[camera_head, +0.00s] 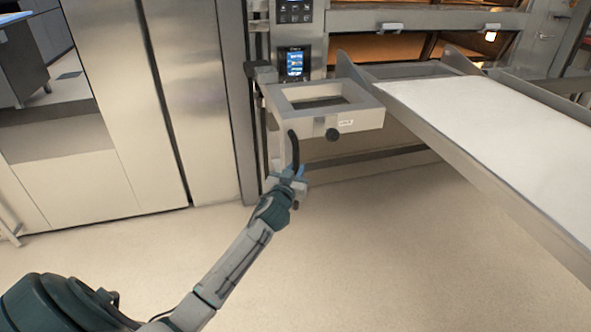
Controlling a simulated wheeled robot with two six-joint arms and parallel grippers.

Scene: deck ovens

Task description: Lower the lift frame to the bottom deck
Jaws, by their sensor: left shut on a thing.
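The lift frame shows as a grey box-like bracket (309,126) beside the oven front, with a black knob (332,134) on its face and a dark curved handle (294,150) hanging below. A long white loading surface (490,110) with grey side rails extends from it to the right. My left gripper (292,173) is shut on the lower end of the dark handle. The fingertips are small and partly hidden by the wrist. My right gripper is not in view.
The deck oven (395,47) stands behind, with a lit control screen (295,63). Tall steel panels (190,90) stand at the left. The pale floor (370,260) below the frame and loading surface is clear.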

